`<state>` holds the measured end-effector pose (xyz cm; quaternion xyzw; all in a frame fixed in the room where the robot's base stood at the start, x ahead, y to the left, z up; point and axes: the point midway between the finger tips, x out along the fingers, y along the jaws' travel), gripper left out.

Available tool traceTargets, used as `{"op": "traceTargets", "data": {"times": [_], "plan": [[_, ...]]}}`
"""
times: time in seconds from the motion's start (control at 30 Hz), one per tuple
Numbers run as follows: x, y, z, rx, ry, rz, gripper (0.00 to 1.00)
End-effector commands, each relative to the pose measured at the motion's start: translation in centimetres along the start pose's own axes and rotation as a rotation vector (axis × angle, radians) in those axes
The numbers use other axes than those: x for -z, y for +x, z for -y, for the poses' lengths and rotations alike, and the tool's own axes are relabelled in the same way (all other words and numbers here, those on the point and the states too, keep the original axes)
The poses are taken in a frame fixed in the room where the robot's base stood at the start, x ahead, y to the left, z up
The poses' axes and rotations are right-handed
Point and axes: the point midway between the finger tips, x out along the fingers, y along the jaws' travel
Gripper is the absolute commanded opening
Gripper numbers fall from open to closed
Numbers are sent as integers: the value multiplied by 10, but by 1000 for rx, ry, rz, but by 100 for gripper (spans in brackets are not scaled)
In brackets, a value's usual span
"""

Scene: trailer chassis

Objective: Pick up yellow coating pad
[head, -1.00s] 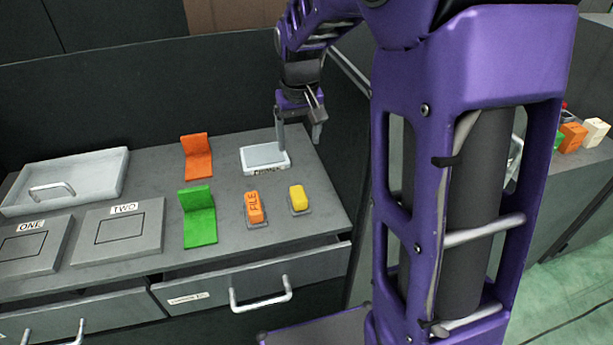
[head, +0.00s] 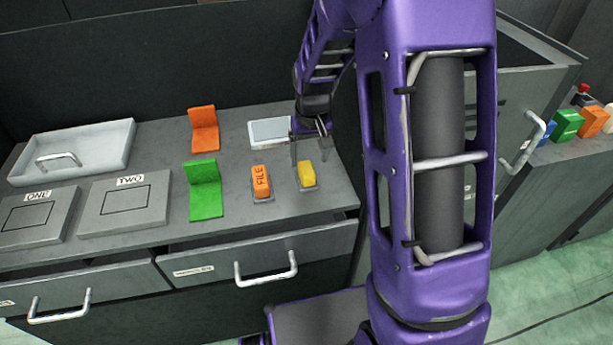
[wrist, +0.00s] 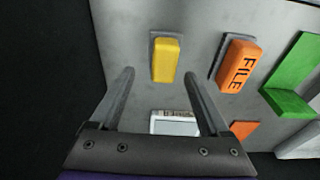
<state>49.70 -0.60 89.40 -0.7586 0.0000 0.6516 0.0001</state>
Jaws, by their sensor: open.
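The yellow coating pad (head: 307,175) is a small yellow block on a grey base plate near the right front of the grey worktop. It also shows in the wrist view (wrist: 166,60), beyond the fingertips and roughly between their lines. My gripper (head: 308,150) is above the worktop, just behind the pad in the head view. In the wrist view my gripper (wrist: 160,82) has its two fingers wide apart with nothing between them. The pad is apart from both fingers.
An orange FILE block (head: 261,181) sits beside the pad. A green bracket (head: 204,190) and an orange bracket (head: 204,129) stand further left. A white-topped labelled box (head: 268,132) lies behind. Plates ONE (head: 38,213) and TWO (head: 126,205) and a grey tray (head: 75,155) fill the left.

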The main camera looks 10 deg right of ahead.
Motion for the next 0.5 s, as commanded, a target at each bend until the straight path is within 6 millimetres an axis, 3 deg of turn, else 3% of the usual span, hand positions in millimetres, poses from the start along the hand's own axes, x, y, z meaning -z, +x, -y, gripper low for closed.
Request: {"op": "traceTargets", "data": {"times": [0.3,0.5], "plan": [[-5,44,6,0,0,4,80],[-4,50,6,0,0,1,80]]}}
